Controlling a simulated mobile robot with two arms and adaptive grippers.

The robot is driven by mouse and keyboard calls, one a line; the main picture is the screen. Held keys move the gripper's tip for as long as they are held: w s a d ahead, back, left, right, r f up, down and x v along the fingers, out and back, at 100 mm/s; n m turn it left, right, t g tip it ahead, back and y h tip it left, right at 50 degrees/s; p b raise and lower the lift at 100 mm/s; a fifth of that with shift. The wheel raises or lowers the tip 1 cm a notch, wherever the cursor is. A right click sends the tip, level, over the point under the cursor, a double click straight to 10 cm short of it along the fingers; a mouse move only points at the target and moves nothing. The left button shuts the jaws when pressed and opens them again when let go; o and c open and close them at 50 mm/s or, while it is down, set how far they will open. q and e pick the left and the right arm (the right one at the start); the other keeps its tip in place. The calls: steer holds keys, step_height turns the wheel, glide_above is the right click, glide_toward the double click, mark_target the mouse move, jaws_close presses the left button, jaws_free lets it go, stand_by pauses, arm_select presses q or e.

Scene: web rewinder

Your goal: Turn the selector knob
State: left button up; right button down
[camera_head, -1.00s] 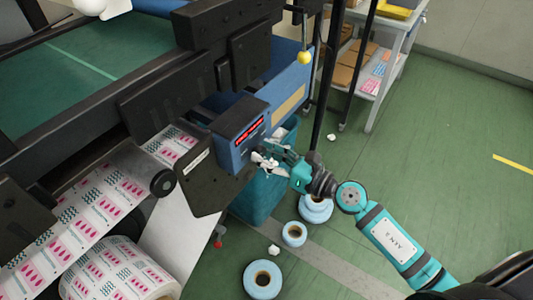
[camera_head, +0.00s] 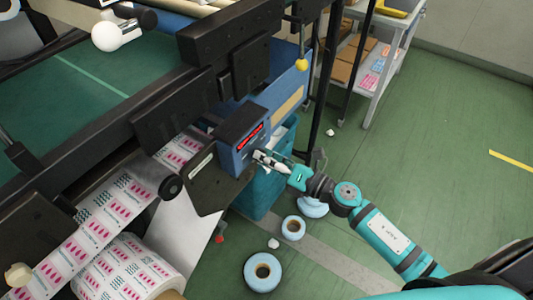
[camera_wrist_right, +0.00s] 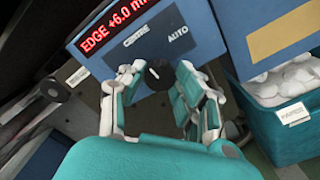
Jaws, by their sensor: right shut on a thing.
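The selector knob (camera_wrist_right: 158,73) is a small round black knob with a light mark, on the blue control box (camera_head: 232,155). In the wrist view it sits between the fingertips of my right gripper (camera_wrist_right: 155,82), partly hidden by them. The labels CENTRE and AUTO show above it, under a red display (camera_wrist_right: 112,30) reading "EDGE +6.0" with its end cut off. In the head view my right gripper (camera_head: 262,159) is at the front of the box, shut on the knob, which its fingers hide there. My left gripper is not in view.
A teal bin (camera_head: 262,190) with white crumpled waste stands below and behind the box. Blue-white rolls (camera_head: 262,272) lie on the green floor. The printed web (camera_head: 110,210) runs at the left. A grey shelf cart (camera_head: 380,75) stands at the back.

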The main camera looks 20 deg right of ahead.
steer(key=shift+r+m, duration=0.1)
steer(key=shift+m, duration=0.6)
steer(key=c, duration=0.9)
jaws_free()
steer(key=shift+w, duration=0.15)
steer(key=shift+c, duration=0.2)
steer(key=v, duration=1.2)
